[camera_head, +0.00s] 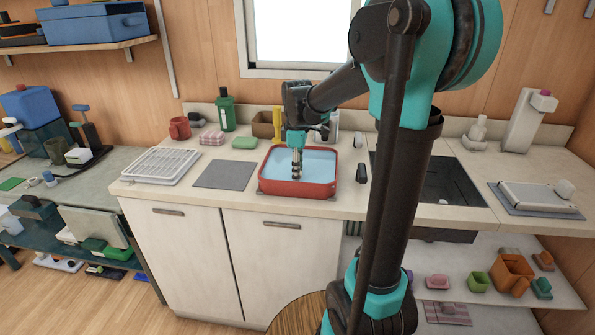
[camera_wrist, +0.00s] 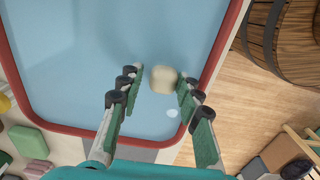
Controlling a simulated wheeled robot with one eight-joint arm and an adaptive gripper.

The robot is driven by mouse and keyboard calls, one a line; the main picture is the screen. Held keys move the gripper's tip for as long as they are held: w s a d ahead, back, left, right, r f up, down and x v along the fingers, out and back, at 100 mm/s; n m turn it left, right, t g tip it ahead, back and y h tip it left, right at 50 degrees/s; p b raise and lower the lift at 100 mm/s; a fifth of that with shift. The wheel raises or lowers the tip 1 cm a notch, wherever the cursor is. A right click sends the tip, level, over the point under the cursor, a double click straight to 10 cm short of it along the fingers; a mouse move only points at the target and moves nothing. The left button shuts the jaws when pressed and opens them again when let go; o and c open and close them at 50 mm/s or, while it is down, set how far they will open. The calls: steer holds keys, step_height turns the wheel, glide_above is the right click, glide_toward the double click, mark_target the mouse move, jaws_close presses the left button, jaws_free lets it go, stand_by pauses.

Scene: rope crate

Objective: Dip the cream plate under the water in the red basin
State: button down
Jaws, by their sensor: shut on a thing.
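The red basin (camera_head: 325,189) stands on the counter, filled with pale blue water (camera_head: 317,162). Its red rim (camera_wrist: 75,131) and water also fill much of the wrist view. My gripper (camera_head: 296,178) points down inside the basin, near its front wall. In the wrist view its two green-padded fingers are shut on the cream plate (camera_wrist: 163,79), which shows as a small, rounded, pale piece at the fingertips. In the head view the plate cannot be made out. I cannot tell whether it is above or under the water surface.
A grey mat (camera_head: 224,174) and a white drying rack (camera_head: 161,165) lie left of the basin. A green sponge (camera_head: 245,142), a green bottle (camera_head: 225,112) and a red mug (camera_head: 180,128) stand behind. A dark sink (camera_head: 430,180) is at the right.

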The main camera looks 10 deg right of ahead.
steer(key=shift+f, duration=0.35)
steer(key=c, duration=1)
jaws_free()
steer(key=shift+o, duration=0.2)
steer(key=shift+r, duration=0.1)
step_height(320, 180, up, 12)
